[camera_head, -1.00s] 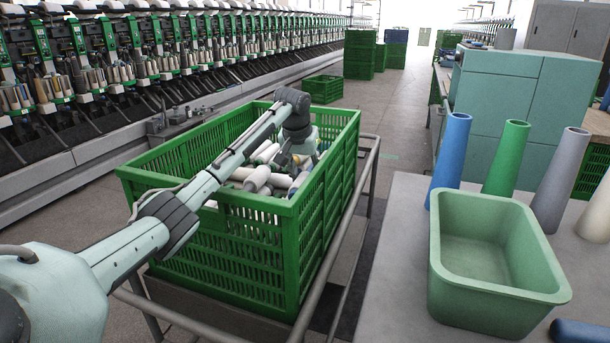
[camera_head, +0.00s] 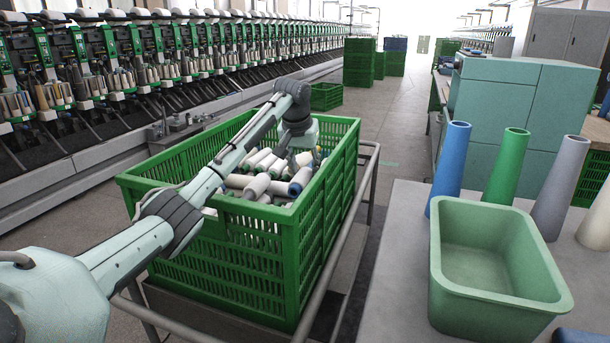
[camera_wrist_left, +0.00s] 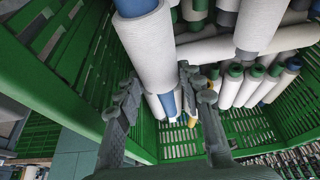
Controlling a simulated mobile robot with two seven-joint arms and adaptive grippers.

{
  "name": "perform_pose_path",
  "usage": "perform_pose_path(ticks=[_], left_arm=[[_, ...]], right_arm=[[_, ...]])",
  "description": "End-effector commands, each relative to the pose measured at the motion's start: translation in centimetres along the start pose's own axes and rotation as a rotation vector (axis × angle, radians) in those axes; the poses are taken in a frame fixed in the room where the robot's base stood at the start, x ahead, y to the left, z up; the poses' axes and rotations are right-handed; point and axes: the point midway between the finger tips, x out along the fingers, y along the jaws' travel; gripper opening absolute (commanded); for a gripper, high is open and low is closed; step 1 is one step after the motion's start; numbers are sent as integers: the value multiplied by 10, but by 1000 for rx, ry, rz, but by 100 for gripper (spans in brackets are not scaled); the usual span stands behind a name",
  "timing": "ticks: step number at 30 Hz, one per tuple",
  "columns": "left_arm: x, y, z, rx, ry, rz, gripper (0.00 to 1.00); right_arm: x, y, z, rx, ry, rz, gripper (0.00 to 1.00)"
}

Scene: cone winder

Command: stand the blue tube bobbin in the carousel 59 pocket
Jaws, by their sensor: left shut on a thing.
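My left gripper (camera_head: 289,158) is over the green crate (camera_head: 240,235), pointing down among the bobbins. In the left wrist view it (camera_wrist_left: 160,100) is shut around a white-yarn bobbin with a blue tube (camera_wrist_left: 148,48). The blue tube shows at the bobbin's top edge and between the fingers. In the head view a blue-ended bobbin (camera_head: 300,180) shows tilted just below the gripper. Whether it touches other bobbins is unclear. The winder's carousels with standing bobbins (camera_head: 80,90) are in a row at left; I cannot read which is number 59. My right gripper is out of view.
The crate holds several other bobbins (camera_head: 256,186) and has high slatted walls. It stands on a railed trolley (camera_head: 365,190). At right, a table (camera_head: 395,270) bears a green tub (camera_head: 500,310) and several cones (camera_head: 450,160). Open floor (camera_head: 385,110) lies behind the crate.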

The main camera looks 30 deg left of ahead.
Motion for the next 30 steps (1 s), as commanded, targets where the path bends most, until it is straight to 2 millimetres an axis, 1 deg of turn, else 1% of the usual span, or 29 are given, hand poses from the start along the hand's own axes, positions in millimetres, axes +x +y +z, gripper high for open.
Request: perform_pose_path(ticks=[1, 24, 30], left_arm=[[-7, 0, -4, -1, 4, 2, 7], [-93, 1, -39, 1, 4, 2, 7], [-111, 0, -46, -1, 2, 0, 7]], right_arm=[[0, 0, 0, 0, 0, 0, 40], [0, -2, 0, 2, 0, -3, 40], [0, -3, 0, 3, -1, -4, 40]])
